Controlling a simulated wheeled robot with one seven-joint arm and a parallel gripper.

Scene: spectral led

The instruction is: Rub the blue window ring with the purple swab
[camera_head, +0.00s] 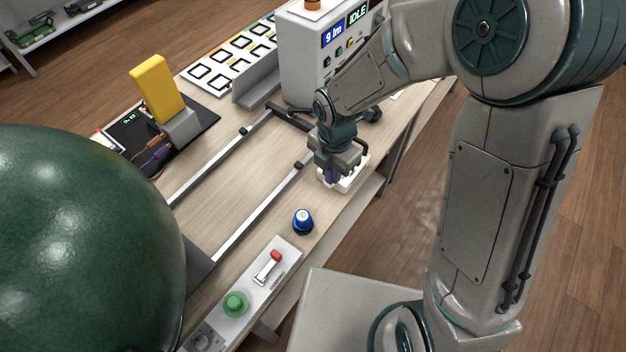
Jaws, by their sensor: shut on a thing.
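My gripper (334,168) points down over a small white holder (356,178) near the right edge of the bench. It is shut on the purple swab (330,175), of which only a small purple part shows between the fingers. I cannot tell whether the swab still sits in the holder or is clear of it. A blue ring with a pale top (303,217) stands on a dark base on the bench, nearer to the camera than my gripper and apart from it. It looks like the blue window ring.
A large green sphere (80,240) fills the left. Two pale rails (258,210) cross the wooden bench. A control strip (262,278) with a red-tipped lever and green button lies in front. A grey instrument (300,60) and a yellow block (157,88) stand behind.

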